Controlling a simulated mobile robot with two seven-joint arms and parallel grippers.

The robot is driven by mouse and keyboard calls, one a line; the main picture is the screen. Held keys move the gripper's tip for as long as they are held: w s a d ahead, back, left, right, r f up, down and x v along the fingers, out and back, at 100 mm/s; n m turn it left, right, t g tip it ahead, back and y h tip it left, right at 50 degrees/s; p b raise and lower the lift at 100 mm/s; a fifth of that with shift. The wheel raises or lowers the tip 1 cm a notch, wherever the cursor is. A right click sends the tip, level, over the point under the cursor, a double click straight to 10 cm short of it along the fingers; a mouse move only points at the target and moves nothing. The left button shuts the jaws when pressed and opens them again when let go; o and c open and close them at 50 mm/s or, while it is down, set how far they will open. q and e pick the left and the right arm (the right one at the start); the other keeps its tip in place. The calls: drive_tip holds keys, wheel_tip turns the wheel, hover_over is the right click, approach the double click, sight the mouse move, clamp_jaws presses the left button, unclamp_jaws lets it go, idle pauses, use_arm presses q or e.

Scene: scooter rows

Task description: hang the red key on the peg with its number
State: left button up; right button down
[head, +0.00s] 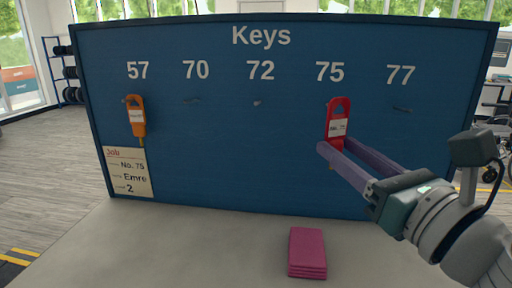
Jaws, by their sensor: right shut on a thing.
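The red key tag (338,112) has a white label that seems to read No. 75. It is upright at the peg under the number 75 (329,72) on the blue key board (230,150). The peg's tip shows near the left of the tag's top slot; I cannot tell whether the peg passes through it. My right gripper (328,157) is shut on the lower part of the red key, with its purple fingers in front of the board. My left gripper is not in view.
An orange key (136,118) hangs under 57. The pegs under 70 (192,101), 72 (257,103) and 77 (402,110) are bare. A job card (128,172) reads No. 75, Emre, 2. Pink pads (307,252) lie stacked on the grey table (190,250).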

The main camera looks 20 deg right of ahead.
drive_tip(key=shift+w+d+f, duration=0.1)
drive_tip(key=shift+w+d, duration=0.3)
drive_tip(key=shift+w, duration=0.25)
drive_tip(key=shift+w+d, duration=0.4)
drive_tip(key=shift+w, duration=0.2)
drive_tip(key=shift+w+d+f+b, duration=0.1)
drive_tip(key=shift+w+d+b, duration=0.1)
drive_tip(key=shift+w+d, duration=0.3)
drive_tip(key=shift+w+d+f+b, duration=0.1)
drive_tip(key=shift+w+d+b, duration=0.15)
drive_tip(key=shift+w, duration=0.5)
drive_tip(key=shift+w+d+b, duration=0.15)
drive_tip(key=shift+w+d, duration=0.2)
drive_tip(key=shift+w, duration=0.25)
drive_tip(key=shift+w+d+f+b, duration=0.4)
drive_tip(key=shift+w+f+b, duration=0.15)
drive_tip(key=shift+w+b, duration=0.15)
drive_tip(key=shift+c, duration=1.8)
unclamp_jaws()
